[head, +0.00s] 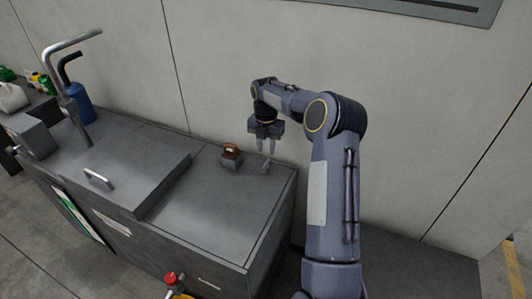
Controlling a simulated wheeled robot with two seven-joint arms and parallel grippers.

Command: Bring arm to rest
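My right gripper (266,146) hangs from my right arm, pointing down above the right end of the grey cabinet top. Its two fingers are apart with a gap between them, and nothing shows between them. My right arm comes up from the lower right and bends over toward the cabinet. My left gripper is not in view.
The grey cabinet (215,205) has a raised lid with a handle (98,181). A small brown-topped object (231,157) stands near the gripper. A bent metal pipe (66,85) and a blue bottle (81,104) are at the left. A red-topped object (171,280) is in front.

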